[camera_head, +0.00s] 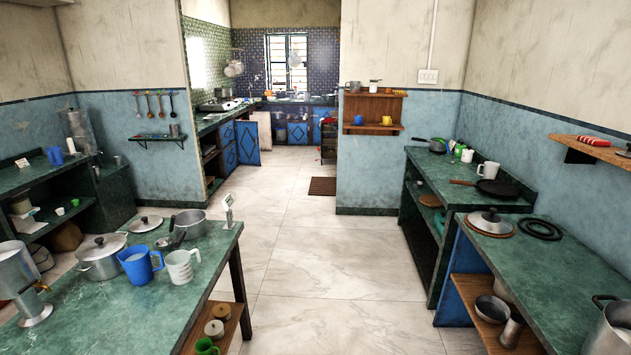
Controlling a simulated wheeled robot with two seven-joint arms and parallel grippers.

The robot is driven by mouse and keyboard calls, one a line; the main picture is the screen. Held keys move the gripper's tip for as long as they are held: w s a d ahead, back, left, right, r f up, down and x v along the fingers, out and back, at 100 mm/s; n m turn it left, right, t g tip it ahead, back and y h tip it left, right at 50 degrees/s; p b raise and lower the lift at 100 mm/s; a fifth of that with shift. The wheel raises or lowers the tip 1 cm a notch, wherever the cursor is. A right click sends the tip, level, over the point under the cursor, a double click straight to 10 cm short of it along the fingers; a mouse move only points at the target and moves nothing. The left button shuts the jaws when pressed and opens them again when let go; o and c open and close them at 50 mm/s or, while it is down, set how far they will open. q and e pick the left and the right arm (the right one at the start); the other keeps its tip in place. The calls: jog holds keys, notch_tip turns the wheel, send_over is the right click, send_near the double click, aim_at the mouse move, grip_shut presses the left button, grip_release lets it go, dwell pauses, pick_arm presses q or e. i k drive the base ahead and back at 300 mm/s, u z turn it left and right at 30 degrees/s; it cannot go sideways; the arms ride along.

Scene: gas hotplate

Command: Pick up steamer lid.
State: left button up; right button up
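Several metal lids with dark knobs are in view, and I cannot tell which is the steamer lid. One flat lid (146,223) lies at the back of the left green-topped table (132,306). Another lid (101,245) sits on a two-handled metal pot (103,267) on the same table. A third lid (489,221) lies on a round brown board on the right green counter (545,270). Neither of my grippers is in view.
By the left lids stand a blue jug (140,266), a white measuring jug (181,266), a saucepan (190,224) and a metal dispenser (22,283). A black ring (540,229) lies right of the right-hand lid. The tiled floor (330,270) between the tables is clear.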

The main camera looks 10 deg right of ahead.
aim_at(490, 222)
jog(key=z, duration=0.2)
jog(key=i, duration=2.05)
jog(key=z, duration=1)
jog(key=i, duration=0.95)
jog(key=z, duration=1.85)
jog(key=i, duration=0.7)
jog(key=z, duration=0.45)
